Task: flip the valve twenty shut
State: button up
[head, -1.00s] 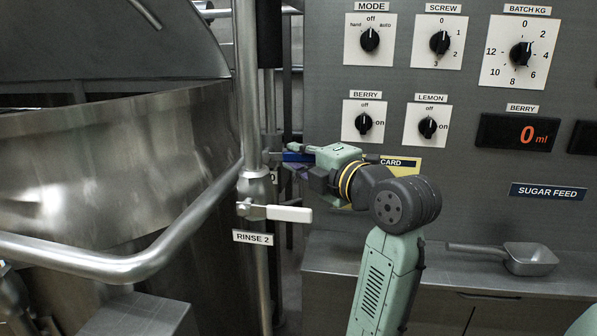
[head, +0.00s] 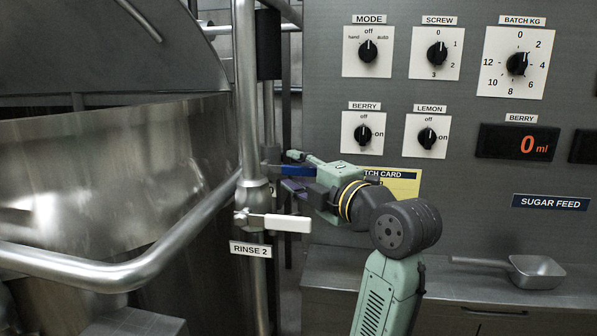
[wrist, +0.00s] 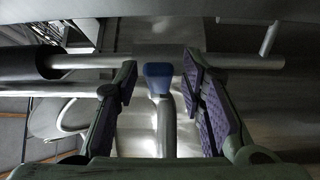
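A blue valve handle (head: 298,170) sticks out to the right from a steel pipe, behind the front vertical pipe. No label reading twenty is legible. My gripper (head: 290,178) is at this handle, its fingers pointing left toward the pipe. In the wrist view the blue handle end (wrist: 158,76) lies between the two purple-padded fingers of my gripper (wrist: 160,82). The fingers stand apart, with a gap on both sides of the handle. The valve body is partly hidden by the front pipe and my gripper.
A white-handled valve (head: 287,223), above the RINSE 2 label (head: 250,249), sits just below my gripper. A steel mixer (head: 110,170) fills the left. A control panel (head: 450,160) with knobs is behind my arm. A scoop (head: 538,272) lies on the right counter.

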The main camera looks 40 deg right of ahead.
jog(key=s, duration=1.2)
jog(key=shift+a, duration=0.45)
jog(key=shift+f, duration=0.1)
